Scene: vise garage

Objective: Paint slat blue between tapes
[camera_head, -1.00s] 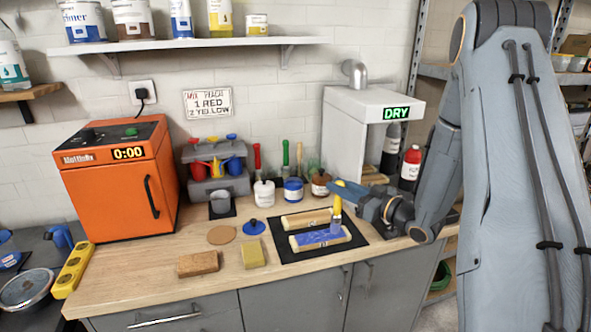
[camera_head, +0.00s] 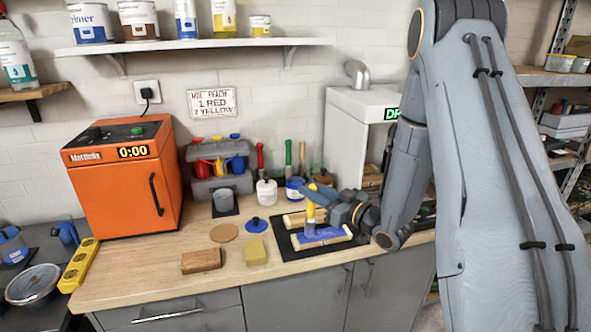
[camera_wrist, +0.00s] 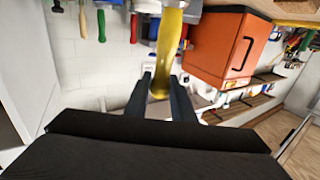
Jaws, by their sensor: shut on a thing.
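My gripper (camera_head: 318,194) is shut on the yellow handle of a paint brush (camera_head: 311,212). The handle also shows between the fingers in the wrist view (camera_wrist: 166,50). The brush stands about upright, its bristle end at the left part of the front slat (camera_head: 335,237). Whether the bristles press on the wood is too small to tell. The slat's top is largely blue, with pale ends; the tapes are hard to make out. A second wooden slat (camera_head: 292,220) lies behind it, partly hidden by brush and gripper. Both lie on a black mat (camera_head: 286,245).
An open blue paint can (camera_head: 294,191) and a white can (camera_head: 266,193) stand behind the mat. A blue lid (camera_head: 256,225), a brown block (camera_head: 201,260) and a yellow sponge (camera_head: 256,252) lie to the left. The drying box (camera_head: 345,125) stands behind my arm.

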